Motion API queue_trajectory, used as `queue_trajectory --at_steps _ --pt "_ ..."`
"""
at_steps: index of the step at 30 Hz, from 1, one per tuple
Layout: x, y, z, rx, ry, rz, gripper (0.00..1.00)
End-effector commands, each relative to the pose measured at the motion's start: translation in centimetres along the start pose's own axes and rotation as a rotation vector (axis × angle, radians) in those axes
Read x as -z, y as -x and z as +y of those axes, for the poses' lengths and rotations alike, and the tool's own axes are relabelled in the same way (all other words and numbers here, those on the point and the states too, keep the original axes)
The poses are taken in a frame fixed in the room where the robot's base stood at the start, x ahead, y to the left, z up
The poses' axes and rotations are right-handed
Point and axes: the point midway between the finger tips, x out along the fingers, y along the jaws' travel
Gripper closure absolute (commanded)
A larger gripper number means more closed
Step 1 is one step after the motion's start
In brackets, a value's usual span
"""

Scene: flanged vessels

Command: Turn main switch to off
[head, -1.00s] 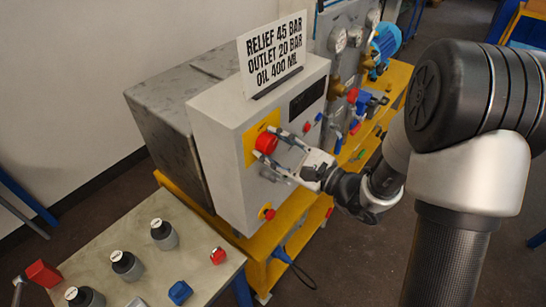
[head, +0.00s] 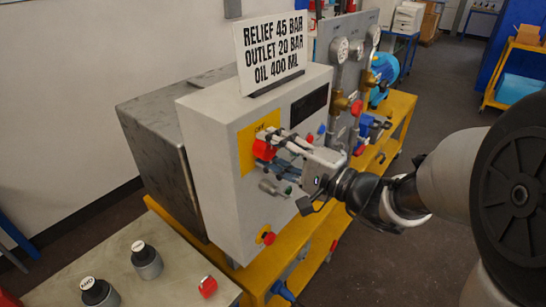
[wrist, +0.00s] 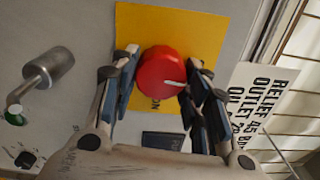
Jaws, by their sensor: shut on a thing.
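The main switch is a round red knob (wrist: 162,72) with a white pointer line, on a yellow plate (wrist: 200,35) on the front of the grey control box. In the wrist view the pointer points to the right and slightly down. My gripper (wrist: 160,75) has one finger on each side of the knob and is shut on it. In the head view the knob (head: 262,150) is partly hidden behind my gripper (head: 268,148). Lettering on the plate is partly hidden in both views.
A metal handle (wrist: 48,68) sticks out of the panel beside the plate. A red stop button (head: 267,238) is lower on the box (head: 215,140). A sign (head: 270,50) stands on top. A table (head: 110,260) with several weights is at front left.

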Motion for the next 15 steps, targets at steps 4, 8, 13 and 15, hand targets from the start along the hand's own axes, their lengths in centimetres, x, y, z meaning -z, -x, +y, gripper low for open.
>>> queue_trajectory --at_steps 4,8,13,15 --pt "0.00 0.01 0.03 -0.002 0.065 0.000 0.81" --pt "0.00 0.01 0.00 -0.002 0.102 0.000 0.81" --pt "-0.01 0.00 -0.02 -0.002 0.124 0.000 0.81" --pt "-0.01 0.00 -0.03 -0.002 0.128 0.000 0.81"
